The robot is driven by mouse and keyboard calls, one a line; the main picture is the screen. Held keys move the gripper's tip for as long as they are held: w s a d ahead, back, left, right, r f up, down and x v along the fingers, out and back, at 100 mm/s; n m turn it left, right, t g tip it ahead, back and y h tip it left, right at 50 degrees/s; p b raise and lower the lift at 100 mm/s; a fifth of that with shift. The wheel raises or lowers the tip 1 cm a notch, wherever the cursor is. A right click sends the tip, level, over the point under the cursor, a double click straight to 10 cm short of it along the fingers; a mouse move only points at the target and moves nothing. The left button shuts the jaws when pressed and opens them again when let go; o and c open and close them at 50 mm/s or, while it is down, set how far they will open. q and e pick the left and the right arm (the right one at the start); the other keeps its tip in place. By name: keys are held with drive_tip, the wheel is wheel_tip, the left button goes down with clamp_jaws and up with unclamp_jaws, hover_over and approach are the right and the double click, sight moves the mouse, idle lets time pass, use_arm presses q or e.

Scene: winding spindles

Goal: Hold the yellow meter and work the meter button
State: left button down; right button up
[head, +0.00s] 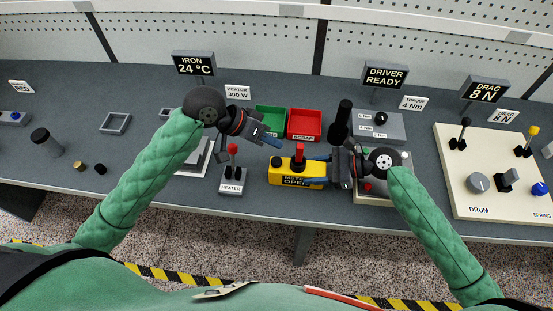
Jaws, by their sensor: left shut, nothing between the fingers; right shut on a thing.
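The yellow meter (285,174) sits low at the middle of the bench, with a dark label strip reading "METER OPEN" on its front. A red button (299,152) stands up from its top. My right gripper (335,168) is shut on the right end of the meter, and its fingers hide that end. My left gripper (272,142) is shut and empty, above and to the left of the red button and apart from it, in front of the bins. Whether the meter touches the bench is hard to tell.
A heater switch with a red lever (232,170) stands left of the meter. A green bin (270,120) and a red bin (304,122) lie behind it. A black upright handle (343,115) rises near my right gripper. A cream drum panel (500,190) is at right.

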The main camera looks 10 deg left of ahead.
idle(0.3)
drive_tip(key=o, duration=1.2)
